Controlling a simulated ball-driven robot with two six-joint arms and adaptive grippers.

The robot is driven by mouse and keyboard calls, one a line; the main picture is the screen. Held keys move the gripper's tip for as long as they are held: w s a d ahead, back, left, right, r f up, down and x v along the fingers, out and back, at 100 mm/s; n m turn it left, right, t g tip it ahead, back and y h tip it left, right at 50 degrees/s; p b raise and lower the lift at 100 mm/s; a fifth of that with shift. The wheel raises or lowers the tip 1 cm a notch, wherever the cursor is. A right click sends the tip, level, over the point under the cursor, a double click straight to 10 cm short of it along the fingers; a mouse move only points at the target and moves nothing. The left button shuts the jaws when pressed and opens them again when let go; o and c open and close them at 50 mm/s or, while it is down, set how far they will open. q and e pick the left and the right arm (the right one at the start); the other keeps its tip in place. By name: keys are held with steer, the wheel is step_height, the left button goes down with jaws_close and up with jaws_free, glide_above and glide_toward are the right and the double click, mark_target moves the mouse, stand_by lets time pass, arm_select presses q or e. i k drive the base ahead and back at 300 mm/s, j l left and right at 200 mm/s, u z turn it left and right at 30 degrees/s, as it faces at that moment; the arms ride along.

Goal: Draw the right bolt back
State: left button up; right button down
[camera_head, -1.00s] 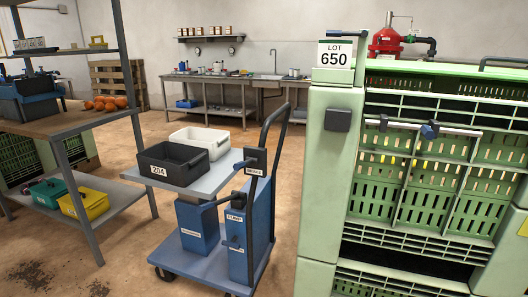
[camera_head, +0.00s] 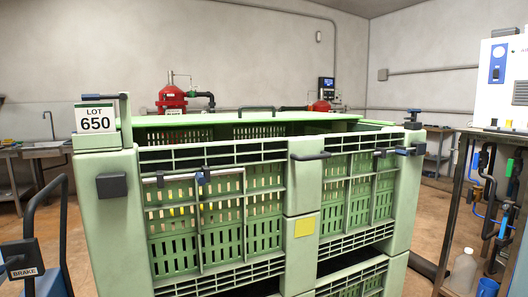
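A large green slatted crate (camera_head: 115,215) stands in front of me, its front holding two slatted panels. The right bolt (camera_head: 393,151) is a short bar with dark and blue end pieces near the top of the right panel. It is small in the picture, and I cannot tell how far it is slid. The left bolt (camera_head: 202,177) is a pale bar with a dark and blue knob across the top of the left panel. Neither of my grippers is in view.
A blue trolley with a brake lever (camera_head: 22,262) stands at the lower left. A panel rack (camera_head: 503,85) with pipes stands at the right, with a jug (camera_head: 463,270) by it. Red filters (camera_head: 172,98) stand behind the crate.

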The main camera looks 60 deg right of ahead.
mark_target(402, 153)
steer(key=z, duration=2.6)
